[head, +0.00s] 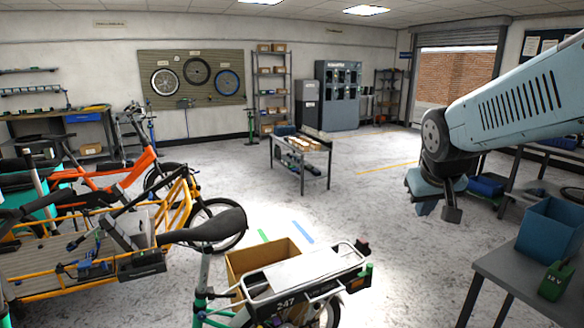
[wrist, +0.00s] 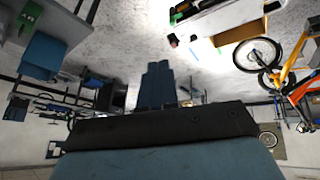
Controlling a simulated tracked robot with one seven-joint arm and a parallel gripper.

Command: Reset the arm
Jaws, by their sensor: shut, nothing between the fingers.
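My arm reaches in from the right edge of the head view, and its blue-grey gripper (head: 425,207) hangs down in mid-air, above the floor and left of the right-hand benches. In the wrist view the two blue fingers of my gripper (wrist: 158,70) lie together, with nothing between them. The gripper appears apart from everything around it. The wrist picture is upside down, and the dark wrist body fills its lower middle.
A grey table (head: 500,268) with a blue bin (head: 550,232) and green box (head: 554,281) stands at right. A white-racked bike (head: 305,282) is front centre; orange (head: 110,178) and yellow (head: 180,205) bikes stand left. A small cart (head: 318,158) stands mid-room.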

